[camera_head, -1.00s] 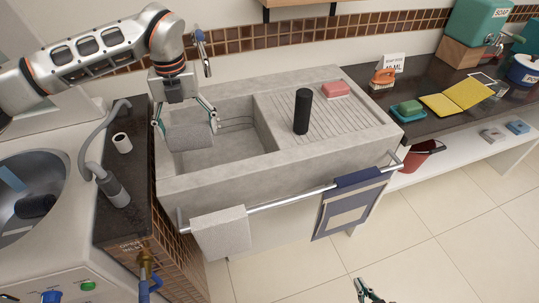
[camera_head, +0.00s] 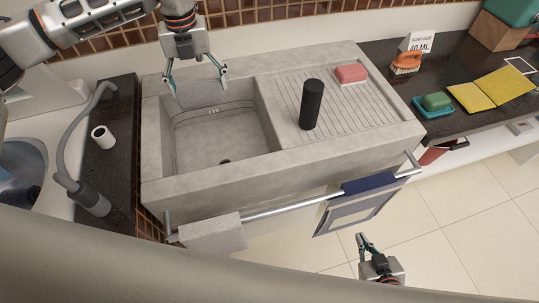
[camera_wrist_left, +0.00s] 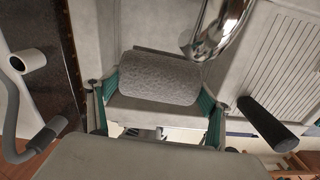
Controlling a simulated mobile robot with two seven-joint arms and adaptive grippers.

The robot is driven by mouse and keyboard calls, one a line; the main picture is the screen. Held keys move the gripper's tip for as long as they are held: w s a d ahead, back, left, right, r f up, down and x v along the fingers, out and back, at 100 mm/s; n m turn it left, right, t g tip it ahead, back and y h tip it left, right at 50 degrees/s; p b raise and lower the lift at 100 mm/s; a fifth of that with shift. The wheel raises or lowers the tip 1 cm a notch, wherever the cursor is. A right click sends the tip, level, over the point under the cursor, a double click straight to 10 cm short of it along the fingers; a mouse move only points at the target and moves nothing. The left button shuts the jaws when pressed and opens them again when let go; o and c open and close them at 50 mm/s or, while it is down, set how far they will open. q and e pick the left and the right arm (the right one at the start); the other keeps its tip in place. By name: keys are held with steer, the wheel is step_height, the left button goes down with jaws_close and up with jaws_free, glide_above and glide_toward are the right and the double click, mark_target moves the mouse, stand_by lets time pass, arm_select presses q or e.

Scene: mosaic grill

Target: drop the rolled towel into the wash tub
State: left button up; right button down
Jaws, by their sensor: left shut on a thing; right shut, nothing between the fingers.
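The rolled towel (camera_head: 200,93) is a light grey roll. My left gripper (camera_head: 196,82) is shut on it, one teal finger at each end. It hangs over the back left part of the pale stone tub (camera_head: 220,140), whose basin floor and drain are visible below. In the left wrist view, the towel (camera_wrist_left: 160,78) lies between the fingers of my left gripper (camera_wrist_left: 160,92). My right gripper (camera_head: 364,246) is shut and empty, low over the floor in front of the tub.
A black cylinder (camera_head: 311,105) and pink soap (camera_head: 351,74) stand on the ribbed drainboard. A grey cloth (camera_head: 212,235) and blue cloth (camera_head: 368,184) hang on the front rail. A metal tap (camera_wrist_left: 215,30) is close to the towel. The washing machine drum (camera_head: 18,172) is at far left.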

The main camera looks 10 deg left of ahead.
arm_select(q)
steer(key=shift+w+f, duration=0.1)
steer(key=shift+f, duration=1.9)
steer(key=o, duration=1.2)
step_height(320, 180, up, 12)
